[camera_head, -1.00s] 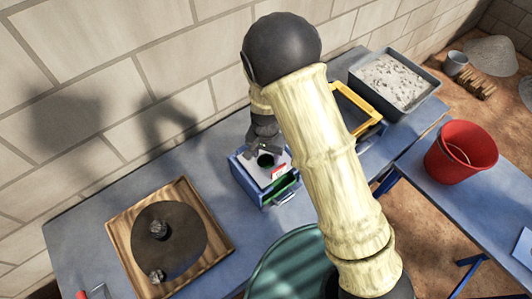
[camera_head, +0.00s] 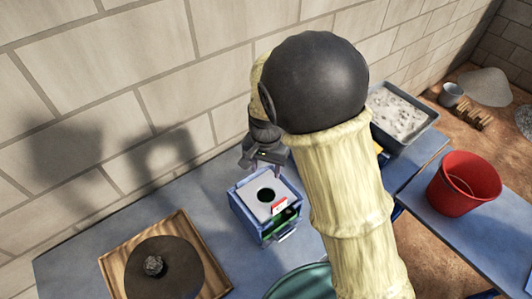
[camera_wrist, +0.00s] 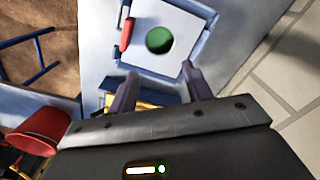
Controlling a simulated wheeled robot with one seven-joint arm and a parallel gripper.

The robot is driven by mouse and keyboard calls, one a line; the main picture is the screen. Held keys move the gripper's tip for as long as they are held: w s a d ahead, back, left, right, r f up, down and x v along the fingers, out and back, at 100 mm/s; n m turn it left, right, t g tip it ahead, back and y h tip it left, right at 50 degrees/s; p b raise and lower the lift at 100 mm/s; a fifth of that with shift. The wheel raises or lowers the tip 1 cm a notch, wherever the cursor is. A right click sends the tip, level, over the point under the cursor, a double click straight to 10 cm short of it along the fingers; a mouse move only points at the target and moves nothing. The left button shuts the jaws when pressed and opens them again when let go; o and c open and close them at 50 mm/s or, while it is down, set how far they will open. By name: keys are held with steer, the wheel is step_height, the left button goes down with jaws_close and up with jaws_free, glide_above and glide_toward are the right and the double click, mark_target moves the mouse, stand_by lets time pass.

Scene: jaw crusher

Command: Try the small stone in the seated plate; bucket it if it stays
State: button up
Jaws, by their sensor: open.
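The seated plate (camera_head: 256,192) is pale, has a round hole and lies on top of a blue box (camera_head: 247,221). My gripper (camera_head: 265,172) is above and behind the plate, near its back edge, open and empty. In the wrist view my gripper (camera_wrist: 160,90) has its fingers apart, with the plate (camera_wrist: 181,25) ahead of them. The hole shows green inside, and I see no stone in it or on the plate. A grey stone (camera_head: 153,265) lies on a dark round mat in the wooden tray; I cannot tell whether it is the small one.
The wooden tray (camera_head: 113,261) stands at the front left of the blue table. A red bucket (camera_head: 464,184) is on the right table, also in the wrist view (camera_wrist: 38,130). A grey tray of pale rubble (camera_head: 400,110) stands at the back. A teal round object (camera_head: 300,284) is partly hidden by my arm.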

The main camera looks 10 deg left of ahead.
step_height(320, 180, up, 6)
steer(key=shift+r, duration=0.2)
stand_by(1.3)
steer(key=s+d+t, duration=0.1)
steer(key=s+d, duration=0.2)
steer(key=d, duration=1)
steer(key=s+d+n+t, duration=0.1)
steer(key=s+d, duration=0.3)
steer(key=d, duration=0.8)
steer(key=shift+d+f+t, duration=0.25)
steer(key=shift+d+t, duration=0.05)
steer(key=shift+d, duration=0.05)
steer(key=c, duration=0.3)
steer(key=shift+d, duration=0.1)
